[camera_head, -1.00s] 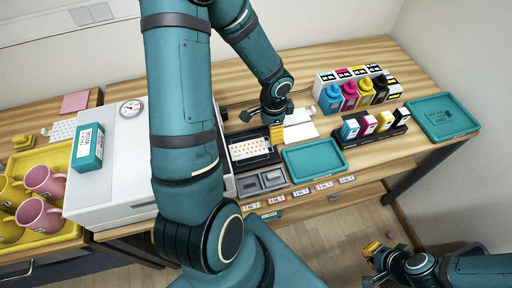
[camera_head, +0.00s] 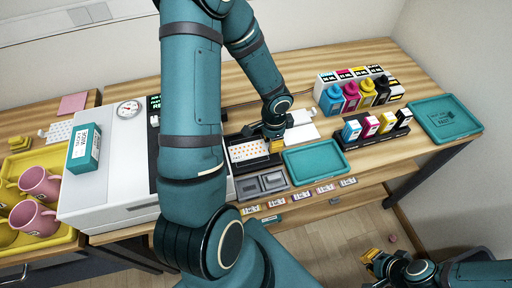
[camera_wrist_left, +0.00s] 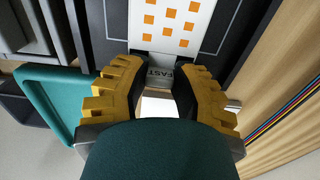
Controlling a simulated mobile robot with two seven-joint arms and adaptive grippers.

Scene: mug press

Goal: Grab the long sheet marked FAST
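The long white sheet with orange squares (camera_head: 248,151) lies on a dark flat bed on the bench, left of the teal tray. In the left wrist view the sheet (camera_wrist_left: 175,25) ends in a grey tab marked FAST (camera_wrist_left: 162,75). My left gripper (camera_wrist_left: 155,72) is open, with its yellow fingers on either side of that tab; contact cannot be told. In the head view my left gripper (camera_head: 265,134) is at the sheet's far right end, its fingertips mostly hidden. My right gripper (camera_head: 370,255) is low at the right, off the bench; its opening is unclear.
An empty teal tray (camera_head: 316,158) is close beside the bed. A rack of cartridges (camera_head: 376,130), several ink bottles (camera_head: 360,95) and a marked teal tray (camera_head: 445,118) stand to the right. The white press (camera_head: 110,170) is left. White paper (camera_head: 300,134) lies behind the teal tray.

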